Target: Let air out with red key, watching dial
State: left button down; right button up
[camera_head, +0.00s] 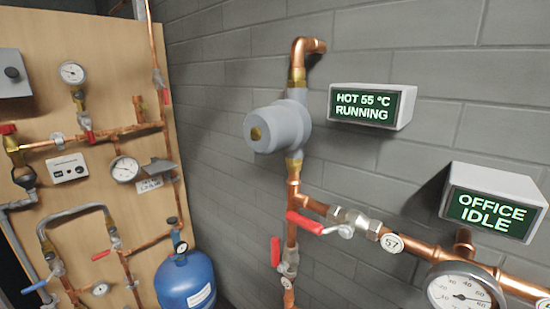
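Neither of my grippers is in view. No separate red key can be made out. Red parts that show are a lever handle (304,222) on the horizontal copper pipe, another upright red lever (275,252) on the pipe left of it, and a red cap (8,129) on a brass fitting at the far left. Several round dials show: one at the top of the wooden board (72,73), one at its middle (124,168), and a large one (466,290) at the bottom right, cut by the picture edge. I cannot tell which dial the task means.
A grey pump (278,128) sits on a vertical copper pipe against the grey block wall. Signs read "HOT 55 °C RUNNING" (371,105) and "OFFICE IDLE" (493,203). Pipes stand out from the wall.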

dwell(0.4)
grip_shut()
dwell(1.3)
